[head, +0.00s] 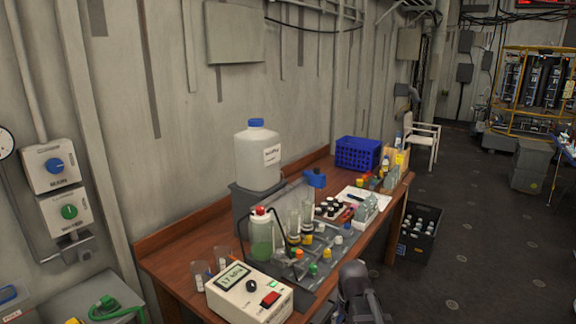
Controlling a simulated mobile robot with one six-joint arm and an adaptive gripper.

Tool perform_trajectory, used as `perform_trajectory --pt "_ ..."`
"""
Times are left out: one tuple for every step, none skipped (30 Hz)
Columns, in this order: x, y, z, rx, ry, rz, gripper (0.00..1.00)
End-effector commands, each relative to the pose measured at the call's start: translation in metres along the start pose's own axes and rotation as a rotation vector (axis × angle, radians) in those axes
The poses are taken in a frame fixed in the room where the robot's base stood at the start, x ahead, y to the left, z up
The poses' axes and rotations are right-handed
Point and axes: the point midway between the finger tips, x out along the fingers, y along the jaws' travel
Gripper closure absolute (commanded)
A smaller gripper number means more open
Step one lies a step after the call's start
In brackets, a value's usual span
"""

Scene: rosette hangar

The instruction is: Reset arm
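A grey and dark jointed part, which looks like a piece of my arm, shows at the bottom centre of the head view in front of the bench. My gripper's fingers do not show, so I cannot see whether it is open or shut or holds anything. A wooden bench (180,242) runs along the wall behind that arm part. A white meter box (248,293) with a display and a red switch sits at the bench's near end.
A white jug (258,162) with a blue cap, a green-filled bottle (262,238) and a blue crate (357,153) stand on the bench among small vials. A black crate (432,254) with bottles sits on the floor. The floor (485,245) at right is largely clear.

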Motion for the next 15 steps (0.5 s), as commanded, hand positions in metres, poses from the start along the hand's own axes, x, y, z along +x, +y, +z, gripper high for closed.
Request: perform_trajectory --pt "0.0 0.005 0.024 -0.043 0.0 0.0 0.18" --pt "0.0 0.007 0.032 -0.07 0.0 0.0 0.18" --pt "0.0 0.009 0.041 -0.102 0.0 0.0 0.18" --pt "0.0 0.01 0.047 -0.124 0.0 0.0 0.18" --pt "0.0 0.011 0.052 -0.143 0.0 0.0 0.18" --pt "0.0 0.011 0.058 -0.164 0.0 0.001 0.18" --pt "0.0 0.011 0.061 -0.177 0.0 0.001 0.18" --pt "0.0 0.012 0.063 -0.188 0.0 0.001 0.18" --pt "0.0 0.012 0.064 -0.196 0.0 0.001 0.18" --pt "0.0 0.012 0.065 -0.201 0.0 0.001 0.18" --pt "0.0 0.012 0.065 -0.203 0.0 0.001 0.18" --pt "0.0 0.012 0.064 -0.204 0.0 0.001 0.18" --pt "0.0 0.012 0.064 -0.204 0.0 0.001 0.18" --pt "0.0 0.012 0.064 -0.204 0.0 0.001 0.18" --pt "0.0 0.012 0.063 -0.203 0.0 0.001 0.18"
